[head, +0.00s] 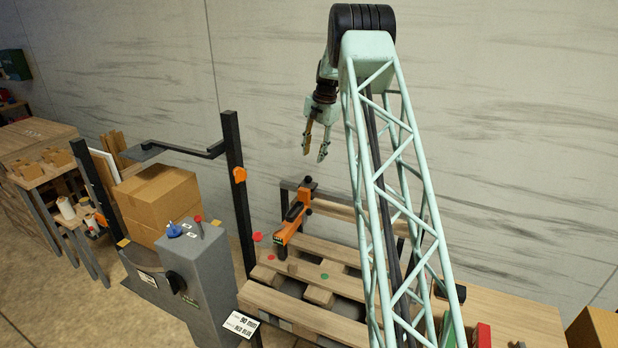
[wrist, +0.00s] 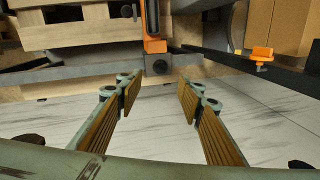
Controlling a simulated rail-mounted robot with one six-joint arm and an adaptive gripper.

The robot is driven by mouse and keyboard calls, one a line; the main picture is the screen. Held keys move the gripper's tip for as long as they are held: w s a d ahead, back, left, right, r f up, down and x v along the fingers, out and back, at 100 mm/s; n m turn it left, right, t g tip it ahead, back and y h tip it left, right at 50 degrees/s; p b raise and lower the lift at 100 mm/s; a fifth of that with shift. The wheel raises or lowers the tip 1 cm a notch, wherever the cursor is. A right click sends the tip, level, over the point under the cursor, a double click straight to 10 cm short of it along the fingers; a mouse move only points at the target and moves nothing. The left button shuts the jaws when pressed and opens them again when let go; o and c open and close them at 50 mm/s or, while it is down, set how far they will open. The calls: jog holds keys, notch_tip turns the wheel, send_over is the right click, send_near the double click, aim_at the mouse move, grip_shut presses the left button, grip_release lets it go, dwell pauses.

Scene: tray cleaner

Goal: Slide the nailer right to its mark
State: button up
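The orange and black nailer (head: 291,222) sits on a dark rail at the back of the wooden pallet bench in the head view. Its orange end also shows at the top of the wrist view (wrist: 154,46). A green round mark (head: 324,276) lies on the planks to the right of the nailer. A red round mark (head: 257,237) lies to its left. My gripper (head: 314,154) hangs above and behind the nailer, fingers pointing down and apart. In the wrist view my gripper (wrist: 157,97) is open and empty, with the nailer beyond the fingertips.
A black post frame (head: 238,200) with an orange clip stands left of the bench. A grey console (head: 190,285) with a red knob and cardboard boxes (head: 157,195) stand farther left. My lattice arm hides part of the bench's right side. A wall rises close behind.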

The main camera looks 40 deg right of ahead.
aim_at(309, 176)
jog(key=shift+w+a+f+p, duration=0.1)
jog(key=shift+w+f+p, duration=0.25)
jog(key=shift+f, duration=1.7)
jog(key=shift+w+a+f+p, duration=0.2)
jog(key=shift+w+f, duration=0.2)
jog(key=shift+f, duration=1.7)
jog(key=shift+w+a+f+p, duration=0.1)
jog(key=shift+w+f+p, duration=0.25)
jog(key=shift+f, duration=1.7)
jog(key=shift+c, duration=0.7)
jog(key=shift+d, duration=0.1)
jog(key=c, duration=1)
